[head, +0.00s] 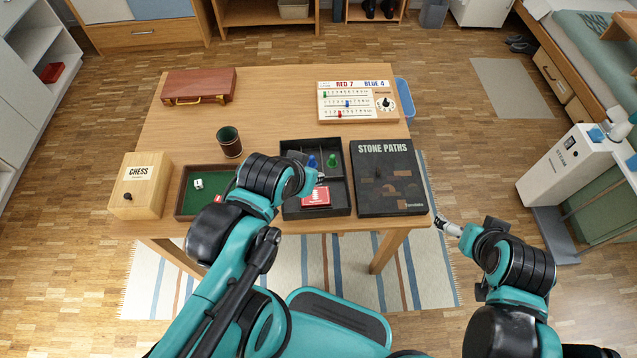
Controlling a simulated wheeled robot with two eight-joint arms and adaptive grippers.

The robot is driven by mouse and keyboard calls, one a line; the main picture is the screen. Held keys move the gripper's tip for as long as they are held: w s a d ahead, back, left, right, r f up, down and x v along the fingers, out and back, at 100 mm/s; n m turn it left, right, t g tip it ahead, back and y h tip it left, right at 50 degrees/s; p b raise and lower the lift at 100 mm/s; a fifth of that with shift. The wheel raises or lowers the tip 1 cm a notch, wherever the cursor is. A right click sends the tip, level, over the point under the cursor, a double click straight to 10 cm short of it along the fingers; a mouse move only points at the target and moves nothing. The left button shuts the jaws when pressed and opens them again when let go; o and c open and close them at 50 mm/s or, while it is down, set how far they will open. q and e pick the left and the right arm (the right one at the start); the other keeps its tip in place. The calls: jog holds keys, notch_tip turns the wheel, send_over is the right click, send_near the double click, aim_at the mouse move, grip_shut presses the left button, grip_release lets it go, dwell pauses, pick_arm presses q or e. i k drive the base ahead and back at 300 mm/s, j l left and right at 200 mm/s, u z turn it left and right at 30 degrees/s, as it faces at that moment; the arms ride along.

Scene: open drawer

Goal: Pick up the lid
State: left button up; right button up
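The lid (388,178) is a flat black box top marked STONE PATHS, lying on the right part of the wooden table (285,98). Directly left of it sits an open black box (343,165) with compartments holding blue and green pieces and a red card pack (316,196). My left gripper (316,179) is over the left part of this box, partly hidden by its own wrist; its fingers are unclear. My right gripper (440,222) is just right of the lid's near right corner, by the table edge, apart from the lid. Its finger opening is too small to tell.
A chess box (140,186), a green-lined dice tray (190,204) and a dark cup (229,141) stand on the left. A red-brown case (199,85) and a scoreboard (350,103) lie at the back. The table's middle is clear.

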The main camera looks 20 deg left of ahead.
aim_at(388, 180)
jog(key=j+z, duration=0.25)
jog(key=z, duration=0.25)
jog(key=j+z, duration=0.3)
jog(key=z, duration=0.15)
jog(key=j+z, duration=0.25)
jog(key=z, duration=0.25)
